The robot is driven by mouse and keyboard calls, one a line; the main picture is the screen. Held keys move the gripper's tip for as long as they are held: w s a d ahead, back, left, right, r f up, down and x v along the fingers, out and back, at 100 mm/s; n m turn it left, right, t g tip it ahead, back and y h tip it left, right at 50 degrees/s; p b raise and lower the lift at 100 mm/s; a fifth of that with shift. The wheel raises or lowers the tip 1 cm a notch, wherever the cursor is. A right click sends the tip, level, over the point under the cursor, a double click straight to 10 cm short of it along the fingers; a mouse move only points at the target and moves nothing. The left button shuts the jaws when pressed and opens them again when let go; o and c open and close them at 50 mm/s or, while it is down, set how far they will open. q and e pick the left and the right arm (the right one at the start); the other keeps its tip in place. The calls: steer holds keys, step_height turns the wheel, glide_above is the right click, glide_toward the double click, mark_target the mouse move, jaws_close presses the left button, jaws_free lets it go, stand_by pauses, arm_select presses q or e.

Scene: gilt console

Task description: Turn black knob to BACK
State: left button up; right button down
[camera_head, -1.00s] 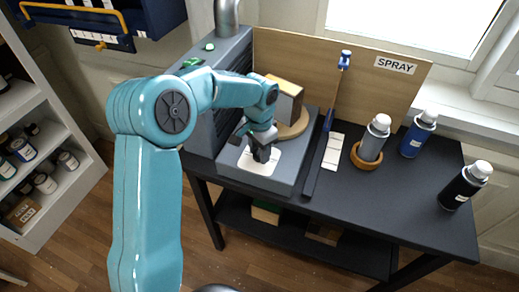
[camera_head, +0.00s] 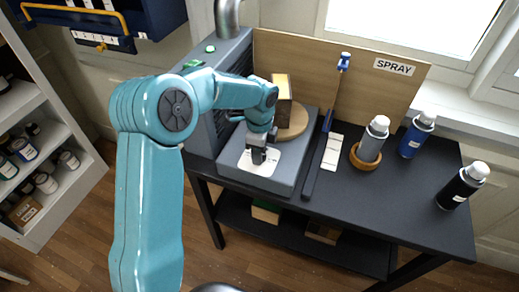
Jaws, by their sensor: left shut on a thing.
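The black knob (camera_head: 258,157) stands on a white label plate (camera_head: 272,163) on the front of a grey box-shaped base (camera_head: 228,170). My left gripper (camera_head: 261,148) reaches down from above and is shut on the knob, hiding much of it. Any lettering on the plate is too small to read. Behind the knob is a round wooden turntable (camera_head: 299,125) with a dark and golden block (camera_head: 282,99) standing on it, its narrow side toward me. My right gripper is not in view.
A wooden backboard marked SPRAY (camera_head: 362,92) stands behind. To the right are a grey spray can (camera_head: 371,143) in a wooden ring, a blue can (camera_head: 415,138) and a black can (camera_head: 461,189).

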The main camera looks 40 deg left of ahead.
arm_select(q)
steer(key=shift+w+r+m+p, duration=0.1)
steer(key=shift+m+p, duration=0.05)
steer(key=shift+m, duration=0.85)
steer(key=shift+w+r+m+p, duration=0.1)
steer(key=shift+m+p, duration=0.05)
steer(key=shift+m, duration=0.85)
steer(key=o, duration=1.1)
steer(key=shift+c, duration=0.2)
steer(key=shift+s, duration=0.15)
steer(key=shift+f, duration=0.1)
step_height(320, 180, up, 16)
steer(key=shift+r+b, duration=0.2)
steer(key=shift+b, duration=0.1)
